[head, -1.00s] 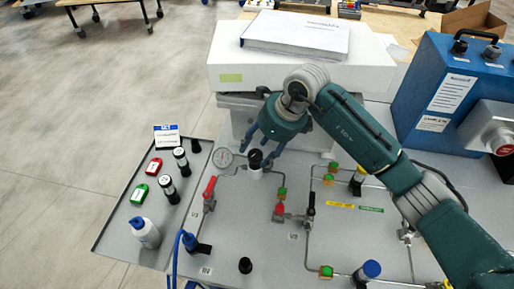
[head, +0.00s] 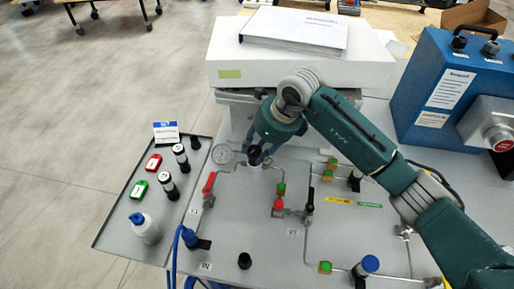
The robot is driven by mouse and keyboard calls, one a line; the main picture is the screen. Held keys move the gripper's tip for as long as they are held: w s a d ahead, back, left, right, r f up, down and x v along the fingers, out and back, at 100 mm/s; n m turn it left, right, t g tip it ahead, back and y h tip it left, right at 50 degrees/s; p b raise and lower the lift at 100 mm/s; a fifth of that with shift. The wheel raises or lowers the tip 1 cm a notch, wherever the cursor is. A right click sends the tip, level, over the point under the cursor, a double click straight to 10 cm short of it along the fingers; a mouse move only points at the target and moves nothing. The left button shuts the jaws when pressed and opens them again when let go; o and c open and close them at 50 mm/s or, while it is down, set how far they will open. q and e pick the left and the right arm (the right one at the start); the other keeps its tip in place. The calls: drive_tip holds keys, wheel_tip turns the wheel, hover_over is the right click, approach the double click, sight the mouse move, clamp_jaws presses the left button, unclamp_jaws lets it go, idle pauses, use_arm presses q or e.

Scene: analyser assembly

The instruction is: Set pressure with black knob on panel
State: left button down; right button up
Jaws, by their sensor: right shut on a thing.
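The black knob (head: 254,155) is near the back left of the grey panel (head: 240,215), just right of a round pressure gauge (head: 222,154). My right gripper (head: 259,150) points down over the knob and is shut on it. Its blue-grey fingers and palm hide part of the knob and of its mount. The gauge's needle is too small to read. My left gripper is not in view.
A side tray (head: 118,228) holds a white bottle (head: 145,229) and small labelled parts. A white box (head: 300,72) stands behind my gripper, and a blue unit (head: 437,85) is at the right.

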drive_tip(key=shift+w+a+r+m+t+b, duration=0.15)
drive_tip(key=shift+w+r+m+t+b, duration=0.15)
drive_tip(key=shift+m, duration=0.5)
drive_tip(key=shift+r+m+h, duration=0.1)
drive_tip(key=shift+m+h, duration=0.2)
drive_tip(key=o, duration=1.1)
drive_tip(key=shift+c, duration=0.2)
drive_tip(key=shift+f, duration=0.2)
drive_tip(key=v, duration=1.2)
drive_tip(key=shift+s, duration=0.1)
